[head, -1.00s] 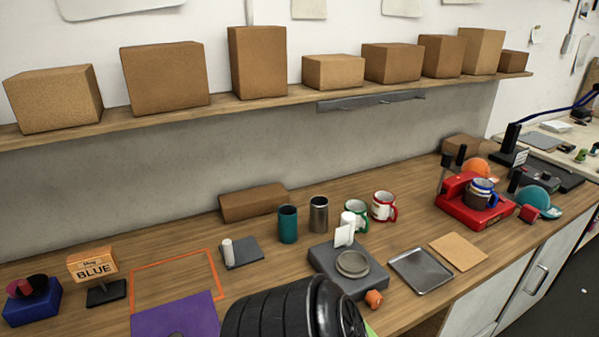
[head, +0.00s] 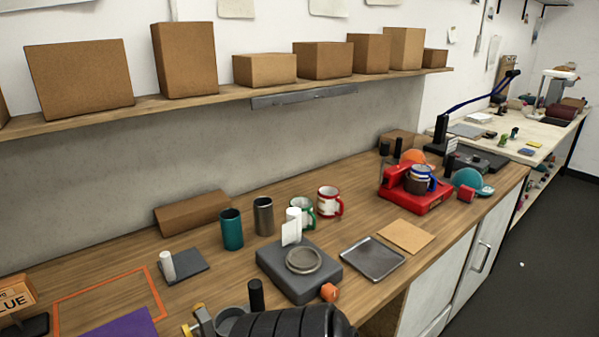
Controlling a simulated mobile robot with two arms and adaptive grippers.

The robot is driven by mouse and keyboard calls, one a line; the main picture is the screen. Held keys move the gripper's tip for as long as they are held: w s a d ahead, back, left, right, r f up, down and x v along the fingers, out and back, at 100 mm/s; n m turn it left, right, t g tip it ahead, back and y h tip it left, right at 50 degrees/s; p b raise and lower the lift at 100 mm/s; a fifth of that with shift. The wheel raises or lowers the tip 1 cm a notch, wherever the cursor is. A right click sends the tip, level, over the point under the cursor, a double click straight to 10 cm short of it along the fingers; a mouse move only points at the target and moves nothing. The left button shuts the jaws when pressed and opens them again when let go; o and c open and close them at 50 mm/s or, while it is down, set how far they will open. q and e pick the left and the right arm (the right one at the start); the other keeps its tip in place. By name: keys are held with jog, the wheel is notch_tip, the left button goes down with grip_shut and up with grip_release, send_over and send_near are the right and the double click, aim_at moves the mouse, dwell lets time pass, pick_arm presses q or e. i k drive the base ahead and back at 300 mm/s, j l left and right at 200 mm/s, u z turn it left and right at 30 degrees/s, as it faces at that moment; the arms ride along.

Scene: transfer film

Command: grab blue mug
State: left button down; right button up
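A mug with a blue rim and blue handle (head: 421,179), its lower body dark brown, sits in the red press (head: 416,201) at the right end of the bench. Its handle points to the right. A red-and-white mug (head: 329,202) and a green-and-white mug (head: 302,212) stand near the middle of the bench. A black ribbed part, which looks like my own arm, shows at the bottom edge, well apart from the blue mug. I make out neither gripper's fingertips.
The wooden bench (head: 365,222) also holds a teal tumbler (head: 231,230), a steel tumbler (head: 263,216), a grey scale (head: 274,266), a metal tray (head: 373,258) and a cork mat (head: 406,236). Grey and yellow hardware (head: 205,320) is cut off below. Dark floor (head: 530,240) is open at right.

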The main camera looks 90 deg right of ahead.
aim_at(423, 180)
jog(key=z, duration=0.45)
jog(key=j+z, duration=0.1)
jog(key=z, duration=0.35)
jog(key=j+z, duration=0.1)
jog(key=z, duration=0.8)
jog(key=j+z, duration=0.1)
jog(key=z, duration=0.8)
jog(key=k+z, duration=0.1)
jog(key=z, duration=0.8)
jog(key=k+j, duration=0.05)
